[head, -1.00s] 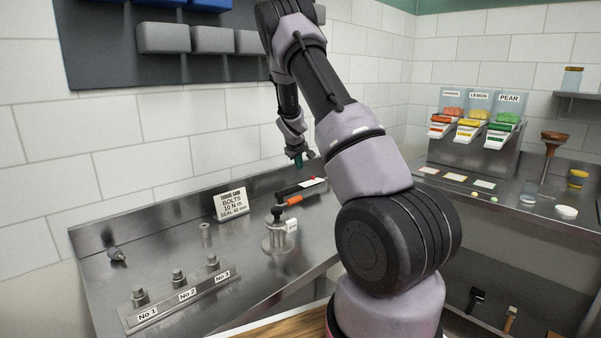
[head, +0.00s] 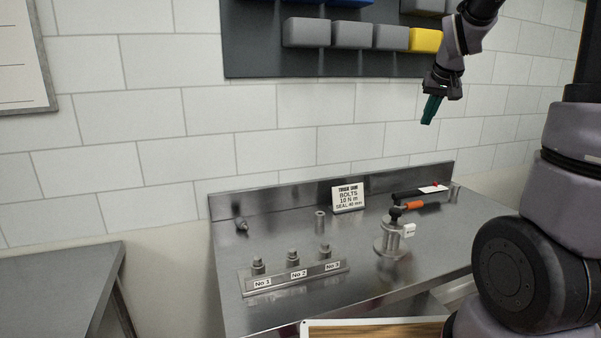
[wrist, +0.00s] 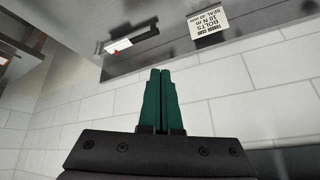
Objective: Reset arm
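My gripper (head: 431,109) is raised in front of the white tile wall, above the right part of the steel bench (head: 225,260). Its green fingers point down and slightly left in the head view. In the wrist view, the gripper (wrist: 160,72) has both green fingers side by side, touching or almost touching, with nothing between them. My arm comes in from the right edge of the head view.
On the bench are a torque wrench with an orange band (head: 413,205), a round metal fixture (head: 391,238), a numbered bolt rail (head: 290,277) and a torque card (head: 348,198). Grey bins (head: 306,32) hang above. Another table (head: 60,285) stands left.

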